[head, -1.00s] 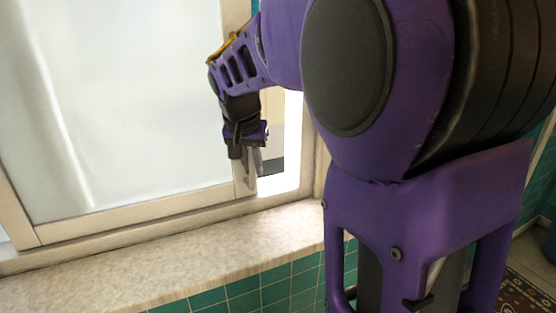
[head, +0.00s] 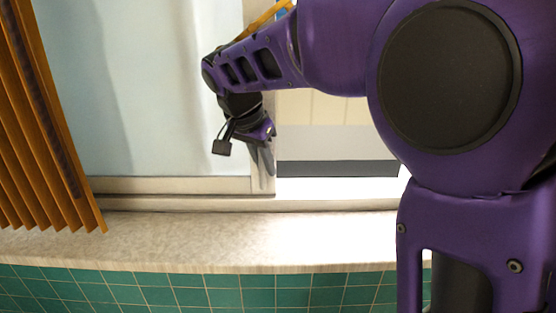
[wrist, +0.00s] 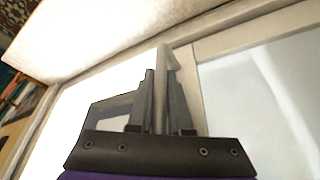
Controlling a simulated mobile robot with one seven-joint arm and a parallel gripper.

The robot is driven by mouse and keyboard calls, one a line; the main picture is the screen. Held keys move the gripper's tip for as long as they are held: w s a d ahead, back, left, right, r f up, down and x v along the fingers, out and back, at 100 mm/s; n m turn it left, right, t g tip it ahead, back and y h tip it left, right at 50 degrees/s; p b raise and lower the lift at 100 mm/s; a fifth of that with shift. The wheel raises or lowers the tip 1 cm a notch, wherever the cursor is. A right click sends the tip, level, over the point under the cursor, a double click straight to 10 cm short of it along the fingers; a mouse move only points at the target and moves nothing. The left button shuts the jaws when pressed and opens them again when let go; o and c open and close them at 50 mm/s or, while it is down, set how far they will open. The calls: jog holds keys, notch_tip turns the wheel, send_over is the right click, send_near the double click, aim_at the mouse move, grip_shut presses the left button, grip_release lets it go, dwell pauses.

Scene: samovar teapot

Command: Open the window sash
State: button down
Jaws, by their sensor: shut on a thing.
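The window sash (head: 180,185) is a pale frame around a frosted pane, left of centre in the head view. Its right stile stands apart from the right side of the window, and a wide bright opening (head: 335,187) lies to its right. My gripper (head: 262,163) points down at the lower part of that stile. In the wrist view my gripper (wrist: 160,85) is shut on the sash's edge, with one finger on either side of it. The sash pane (wrist: 265,90) is on the right there. My arm hides the upper right of the window.
A speckled stone sill (head: 200,238) runs below the window, above green tiles (head: 220,290). Brown slatted blinds (head: 40,130) hang at the far left, in front of the pane. The sill is clear.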

dwell(0.3)
jog(key=c, duration=0.8)
grip_release()
jog(key=shift+c, duration=0.2)
jog(key=shift+r, duration=0.1)
jog(key=p+v, duration=0.3)
jog(key=v, duration=1.4)
jog(key=shift+s, duration=0.2)
